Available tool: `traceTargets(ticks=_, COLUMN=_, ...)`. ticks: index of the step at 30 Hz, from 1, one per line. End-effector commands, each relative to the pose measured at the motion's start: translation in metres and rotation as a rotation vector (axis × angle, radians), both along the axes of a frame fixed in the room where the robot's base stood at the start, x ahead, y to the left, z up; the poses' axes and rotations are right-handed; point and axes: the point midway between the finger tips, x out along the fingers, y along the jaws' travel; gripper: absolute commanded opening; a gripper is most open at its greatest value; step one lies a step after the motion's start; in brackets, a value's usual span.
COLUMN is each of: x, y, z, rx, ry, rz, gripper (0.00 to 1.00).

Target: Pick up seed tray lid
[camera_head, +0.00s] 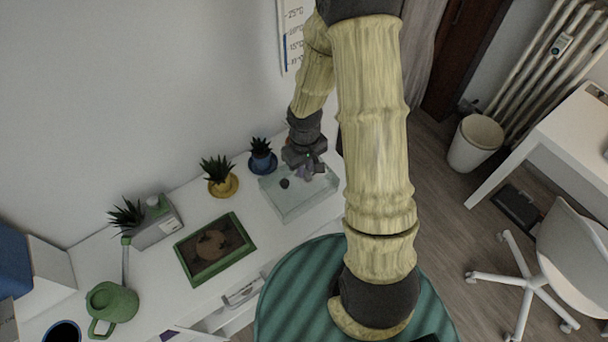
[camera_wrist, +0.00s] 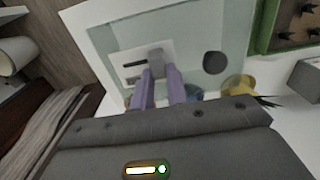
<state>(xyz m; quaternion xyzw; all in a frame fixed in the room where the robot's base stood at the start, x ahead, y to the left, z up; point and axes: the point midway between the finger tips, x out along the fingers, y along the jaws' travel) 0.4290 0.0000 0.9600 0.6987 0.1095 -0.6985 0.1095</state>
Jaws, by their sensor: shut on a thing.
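The seed tray lid (camera_head: 296,200) is a clear, pale box-like cover with a round dark vent, at the right end of the white desk. In the wrist view the lid (camera_wrist: 110,45) fills the upper middle, with its dark vent to the right of the fingers. My gripper (camera_head: 306,171) is over the lid. In the wrist view the purple fingers of my gripper (camera_wrist: 160,82) are shut on the grey knob (camera_wrist: 156,57) on its top. I cannot tell whether the lid touches the desk. The green seed tray (camera_head: 181,261) with soil sits to the left.
A plant in a blue pot (camera_head: 262,164) stands close behind the lid. A plant in a yellow pot (camera_head: 222,185) is left of it. A grey planter (camera_head: 160,229) and green watering can (camera_head: 113,303) stand farther left. A white bin (camera_head: 474,144) is on the floor.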

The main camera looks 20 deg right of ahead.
Motion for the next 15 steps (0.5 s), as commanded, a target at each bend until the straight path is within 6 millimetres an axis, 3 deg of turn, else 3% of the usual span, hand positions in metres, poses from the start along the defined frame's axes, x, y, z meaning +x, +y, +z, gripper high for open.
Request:
traceTargets(ticks=6, x=0.001, y=0.0, z=0.033, rx=0.0, ry=-0.003, rz=-0.001, gripper=0.0)
traceTargets(ticks=15, x=0.0, y=0.0, z=0.039, rx=0.0, ry=0.001, rz=0.002, gripper=0.0)
